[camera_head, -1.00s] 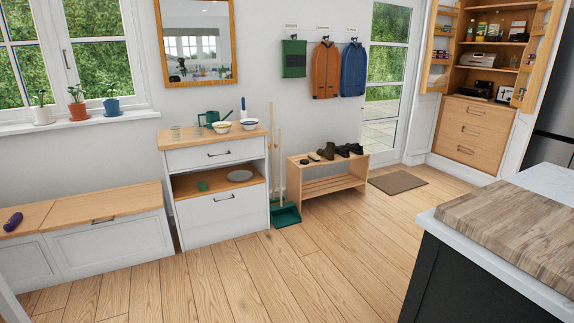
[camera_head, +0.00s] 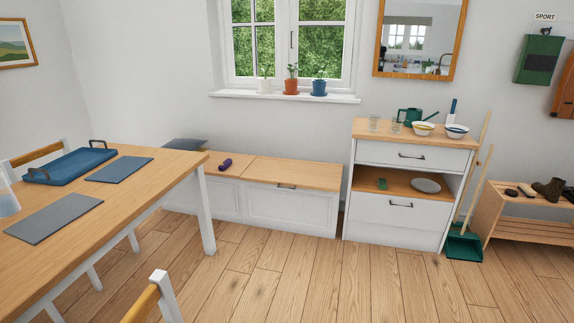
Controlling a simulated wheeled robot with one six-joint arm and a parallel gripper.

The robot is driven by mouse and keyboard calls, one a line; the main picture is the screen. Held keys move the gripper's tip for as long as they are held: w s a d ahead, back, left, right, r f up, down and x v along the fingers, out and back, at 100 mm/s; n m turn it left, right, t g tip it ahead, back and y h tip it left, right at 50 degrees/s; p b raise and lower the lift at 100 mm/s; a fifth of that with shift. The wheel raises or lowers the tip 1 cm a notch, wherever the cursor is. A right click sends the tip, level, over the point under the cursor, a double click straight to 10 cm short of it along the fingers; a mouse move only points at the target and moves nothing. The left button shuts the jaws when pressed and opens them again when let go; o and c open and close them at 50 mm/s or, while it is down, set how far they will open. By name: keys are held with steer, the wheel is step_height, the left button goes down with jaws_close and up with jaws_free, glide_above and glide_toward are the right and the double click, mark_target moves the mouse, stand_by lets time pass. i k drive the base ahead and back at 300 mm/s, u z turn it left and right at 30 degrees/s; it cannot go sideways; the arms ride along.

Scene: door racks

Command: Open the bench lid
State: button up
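The storage bench (camera_head: 290,207) is white with panelled fronts and stands below the window. Its wooden top is in two sections, both lying flat and shut. The right lid (camera_head: 294,172) has a dark handle (camera_head: 287,186) at its front edge. A grey flat item rests at the far left end of the bench. My gripper is not in view.
A chair (camera_head: 153,300) stands in front. A drawer cabinet (camera_head: 398,213) adjoins the bench's right. The floor before the bench is clear.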

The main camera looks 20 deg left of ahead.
mark_target(295, 175)
steer(key=u, duration=1.1)
steer(key=i, duration=1)
steer(key=u, duration=0.7)
